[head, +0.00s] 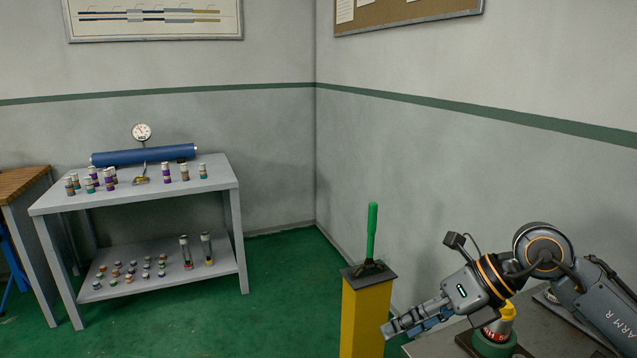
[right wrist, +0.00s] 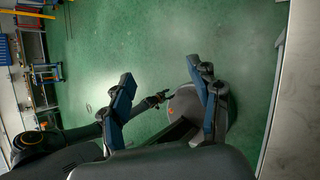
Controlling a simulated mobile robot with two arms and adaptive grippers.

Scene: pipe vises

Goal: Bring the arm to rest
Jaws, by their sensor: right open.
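My right arm (head: 545,255) comes in from the lower right in the head view, bent at a round joint with an orange ring. Its gripper (head: 387,331) points left and down, in front of the yellow post's right side. In the right wrist view the two blue-padded fingers of the right gripper (right wrist: 160,75) stand wide apart. Nothing is between the pads, and green floor shows beyond.
A yellow post (head: 366,315) with a green-handled lever (head: 372,230) stands close by the right gripper. A dark bench (head: 440,347) with a green and yellow fitting (head: 495,335) lies below the arm. A grey shelf table (head: 235,180) stands left. Green floor (head: 285,275) between is clear.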

